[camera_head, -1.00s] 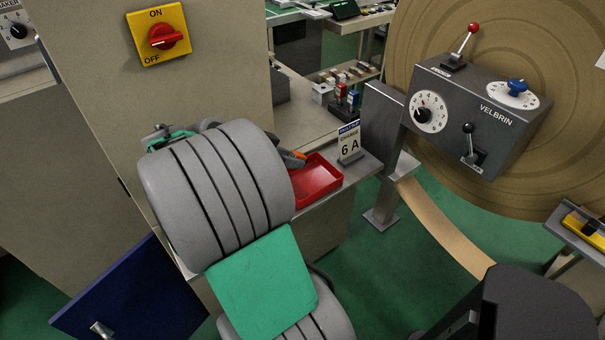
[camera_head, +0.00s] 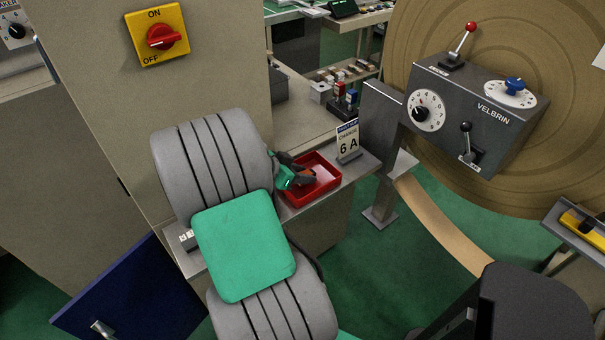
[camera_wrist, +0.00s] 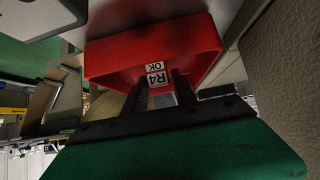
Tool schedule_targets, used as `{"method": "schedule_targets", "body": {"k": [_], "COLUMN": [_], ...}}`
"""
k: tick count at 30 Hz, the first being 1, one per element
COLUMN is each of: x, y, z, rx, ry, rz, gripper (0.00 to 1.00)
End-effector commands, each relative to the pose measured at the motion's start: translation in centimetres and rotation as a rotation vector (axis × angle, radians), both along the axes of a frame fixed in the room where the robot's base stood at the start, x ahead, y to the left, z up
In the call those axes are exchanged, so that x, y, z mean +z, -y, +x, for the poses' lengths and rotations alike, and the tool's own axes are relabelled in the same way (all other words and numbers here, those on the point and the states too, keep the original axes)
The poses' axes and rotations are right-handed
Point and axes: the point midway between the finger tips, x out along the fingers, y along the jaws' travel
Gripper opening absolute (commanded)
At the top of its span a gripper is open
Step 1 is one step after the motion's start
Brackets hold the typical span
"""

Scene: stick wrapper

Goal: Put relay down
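My gripper (camera_head: 308,178), with a green body and dark fingers, reaches over the red tray (camera_head: 331,188) from its left side. In the wrist view, its two dark fingers (camera_wrist: 160,78) are apart and point into the red tray (camera_wrist: 105,58). White labels reading "R4" and "OK" show between and just past the fingertips; I cannot tell whether they belong to the tray or to a relay. A small orange-brown patch shows by the fingers in the head view. No relay outline is clear, so I cannot tell whether the fingers grip one.
A "CHANGE 6 A" sign (camera_head: 347,141) stands right behind the tray on the narrow shelf. A grey control box (camera_head: 470,115) with levers and dials is at the right. A beige cabinet with a yellow-red switch (camera_head: 160,36) rises at the left. Small parts stand behind the sign.

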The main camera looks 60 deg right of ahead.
Motion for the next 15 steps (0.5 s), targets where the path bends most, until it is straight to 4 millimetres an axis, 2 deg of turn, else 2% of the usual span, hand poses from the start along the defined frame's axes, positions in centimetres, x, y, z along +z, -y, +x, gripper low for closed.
{"method": "schedule_targets", "body": {"k": [4, 13, 15], "x": [0.04, 0.6, 0.89], "y": [0.0, 0.0, -0.58], "z": [0.0, 0.0, 0.43], "rx": [0.0, 0.0, 0.002], "ry": [0.0, 0.0, 0.001], "rz": [0.0, 0.0, -0.001], "gripper": [0.46, 0.46, 0.46]}}
